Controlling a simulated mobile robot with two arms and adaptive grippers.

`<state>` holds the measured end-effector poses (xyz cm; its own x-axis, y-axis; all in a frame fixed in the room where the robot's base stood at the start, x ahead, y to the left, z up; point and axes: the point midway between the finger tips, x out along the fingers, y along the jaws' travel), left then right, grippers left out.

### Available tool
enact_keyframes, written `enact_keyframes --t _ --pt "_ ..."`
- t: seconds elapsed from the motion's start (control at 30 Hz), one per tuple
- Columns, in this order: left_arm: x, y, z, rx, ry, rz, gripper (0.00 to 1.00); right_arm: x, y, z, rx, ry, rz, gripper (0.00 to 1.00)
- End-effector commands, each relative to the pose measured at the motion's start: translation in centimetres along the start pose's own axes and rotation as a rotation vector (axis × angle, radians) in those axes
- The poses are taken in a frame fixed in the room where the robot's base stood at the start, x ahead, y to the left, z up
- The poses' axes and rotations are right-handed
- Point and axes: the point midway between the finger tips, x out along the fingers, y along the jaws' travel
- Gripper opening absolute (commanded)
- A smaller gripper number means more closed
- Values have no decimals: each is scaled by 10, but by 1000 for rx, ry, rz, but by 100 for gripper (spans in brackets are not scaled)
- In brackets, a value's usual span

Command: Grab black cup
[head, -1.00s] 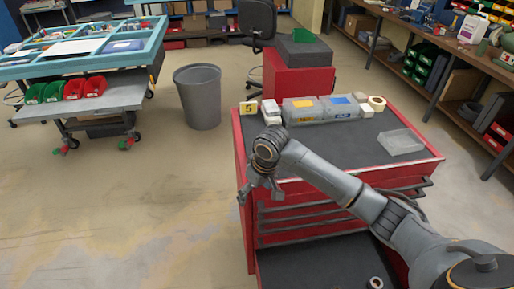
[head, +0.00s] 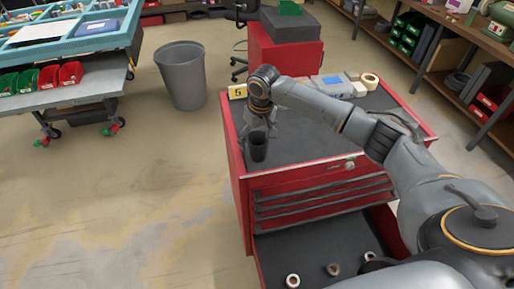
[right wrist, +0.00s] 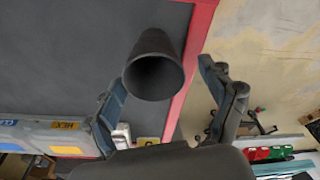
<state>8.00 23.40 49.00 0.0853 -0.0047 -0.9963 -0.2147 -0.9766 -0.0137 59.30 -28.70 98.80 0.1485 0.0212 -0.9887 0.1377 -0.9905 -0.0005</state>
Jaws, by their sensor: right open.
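The black cup (head: 258,148) stands on the dark top of the red tool cabinet (head: 318,178), close to its left edge. In the right wrist view the cup (right wrist: 153,70) appears in line with the gap between my fingers, with its round dark opening showing. My right gripper (head: 262,122) is open and empty. In the head view it is just above and behind the cup, and in the right wrist view its two fingers (right wrist: 160,75) are spread to either side of it. I cannot tell whether they touch it. My left gripper is not in view.
A yellow number tag (head: 238,92), clear boxes (head: 333,82) and a tape roll (head: 370,81) are at the cabinet top's back. Several rolls lie in the open lower drawer (head: 315,250). A grey bin (head: 181,77) stands left.

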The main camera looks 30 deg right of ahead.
Motion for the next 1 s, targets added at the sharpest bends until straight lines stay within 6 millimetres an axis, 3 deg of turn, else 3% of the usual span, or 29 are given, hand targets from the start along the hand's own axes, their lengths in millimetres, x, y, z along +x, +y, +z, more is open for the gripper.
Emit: enact_keyframes --t 0.17,0.4,0.7,0.77,1.0 --pt "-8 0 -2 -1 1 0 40 12 1 2 -1 -3 1 82" --pt "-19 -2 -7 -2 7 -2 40 48 1 5 0 -1 0 82" --pt "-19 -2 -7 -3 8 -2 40 55 1 5 -2 2 1 82" --pt "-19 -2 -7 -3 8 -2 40 55 1 5 -1 1 1 74" --pt "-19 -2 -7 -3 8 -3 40 55 2 5 -1 1 1 26"
